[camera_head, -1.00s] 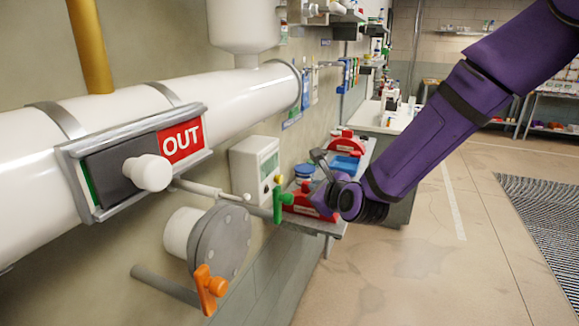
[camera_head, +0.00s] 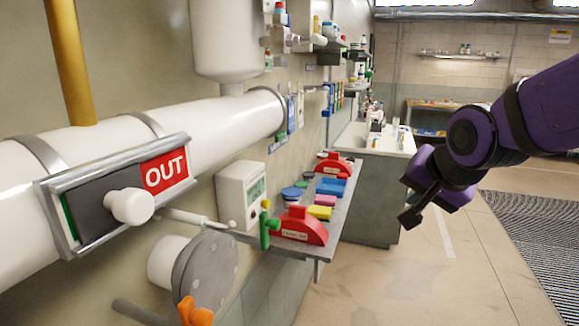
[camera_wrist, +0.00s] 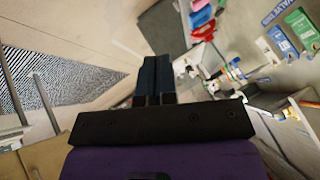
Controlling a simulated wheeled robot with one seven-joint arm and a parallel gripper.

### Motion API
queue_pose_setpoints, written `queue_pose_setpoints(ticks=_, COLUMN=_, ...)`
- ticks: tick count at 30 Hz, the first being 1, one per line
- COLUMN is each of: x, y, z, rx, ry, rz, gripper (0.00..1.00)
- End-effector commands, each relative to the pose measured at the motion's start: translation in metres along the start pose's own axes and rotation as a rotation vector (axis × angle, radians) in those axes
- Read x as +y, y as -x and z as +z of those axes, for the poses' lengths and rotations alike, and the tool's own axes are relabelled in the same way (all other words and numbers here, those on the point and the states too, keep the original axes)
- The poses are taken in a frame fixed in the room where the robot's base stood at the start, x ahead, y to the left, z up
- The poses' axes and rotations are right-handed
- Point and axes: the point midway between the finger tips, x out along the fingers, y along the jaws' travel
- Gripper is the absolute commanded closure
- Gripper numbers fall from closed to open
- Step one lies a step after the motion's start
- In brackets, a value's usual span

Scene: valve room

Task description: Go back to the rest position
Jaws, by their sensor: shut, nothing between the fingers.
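My gripper (camera_head: 412,212) is on the purple arm at the right of the head view, in free air over the open floor. It is right of the narrow wall shelf and apart from everything. In the wrist view, the two dark fingers of my gripper (camera_wrist: 155,80) lie side by side, shut with nothing between them. The task names no other object.
A white pipe (camera_head: 225,120) with an OUT sign (camera_head: 163,172) runs along the left wall. A narrow shelf (camera_head: 322,248) holds red blocks (camera_head: 300,226) and small coloured items. A white-topped counter (camera_head: 385,145) stands behind. The floor (camera_head: 400,275) at front right is clear.

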Motion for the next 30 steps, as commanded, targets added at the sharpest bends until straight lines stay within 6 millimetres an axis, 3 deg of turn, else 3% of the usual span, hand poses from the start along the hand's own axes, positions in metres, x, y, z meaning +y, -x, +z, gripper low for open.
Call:
queue_pose_setpoints(ticks=6, x=0.051, y=0.065, z=0.01, rx=-0.053, ry=0.272, rz=0.095, gripper=1.0)
queue_pose_setpoints(ticks=13, x=0.099, y=0.116, z=0.032, rx=-0.151, ry=0.505, rz=0.142, gripper=1.0)
queue_pose_setpoints(ticks=19, x=0.118, y=0.134, z=0.044, rx=-0.202, ry=0.601, rz=0.146, gripper=1.0)
queue_pose_setpoints(ticks=30, x=0.12, y=0.135, z=0.045, rx=-0.208, ry=0.612, rz=0.146, gripper=1.0)
